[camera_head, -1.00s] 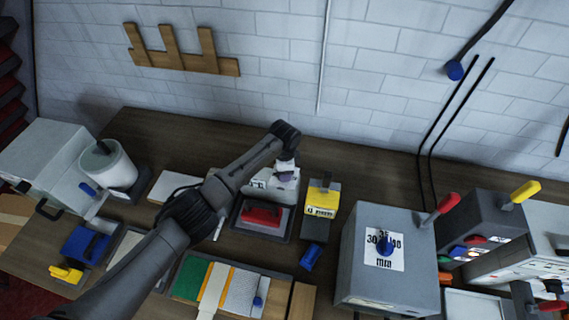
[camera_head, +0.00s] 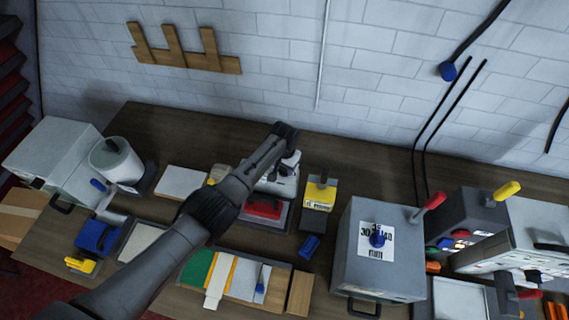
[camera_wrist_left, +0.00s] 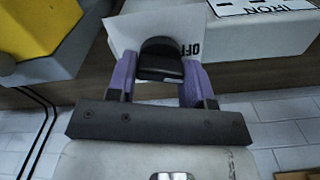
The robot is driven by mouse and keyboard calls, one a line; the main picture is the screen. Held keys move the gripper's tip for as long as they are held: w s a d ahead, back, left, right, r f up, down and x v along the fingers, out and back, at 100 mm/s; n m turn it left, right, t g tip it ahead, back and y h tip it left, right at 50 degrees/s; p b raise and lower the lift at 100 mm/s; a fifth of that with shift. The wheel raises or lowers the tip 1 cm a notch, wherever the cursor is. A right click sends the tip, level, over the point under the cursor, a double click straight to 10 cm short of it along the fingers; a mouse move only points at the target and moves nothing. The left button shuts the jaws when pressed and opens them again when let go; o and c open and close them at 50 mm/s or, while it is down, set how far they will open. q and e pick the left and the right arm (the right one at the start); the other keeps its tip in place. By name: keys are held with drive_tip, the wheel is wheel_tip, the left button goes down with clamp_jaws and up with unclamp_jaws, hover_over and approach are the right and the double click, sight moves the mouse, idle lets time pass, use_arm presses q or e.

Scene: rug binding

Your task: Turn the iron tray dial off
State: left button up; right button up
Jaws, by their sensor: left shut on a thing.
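The dial (camera_wrist_left: 160,58) is a black rounded knob in front of a white plate (camera_wrist_left: 125,32) lettered OFF, in the left wrist view. My left gripper (camera_wrist_left: 157,78) has its purple fingers on either side of the knob, shut on it. In the head view my left gripper (camera_head: 290,166) is at the white dial housing (camera_head: 283,186) behind the iron tray (camera_head: 248,222), and it hides the knob. The red iron (camera_head: 264,208) lies in the tray. The knob's pointing direction cannot be told. My right gripper is not in view.
A yellow block (camera_head: 320,194) stands right of the housing; a large grey box (camera_head: 350,268) with a dial is further right. Green, orange and white strips (camera_head: 225,276) lie in front. The bench behind the housing is mostly clear.

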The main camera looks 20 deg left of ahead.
use_arm(q)
drive_tip(key=shift+r+n+p, duration=0.1)
drive_tip(key=shift+n+p, duration=0.3)
drive_tip(key=shift+n, duration=1.6)
drive_tip(key=o, duration=0.9)
drive_tip(key=shift+r, duration=0.35)
drive_tip(key=shift+r+p, duration=0.65)
drive_tip(key=shift+r, duration=5.85)
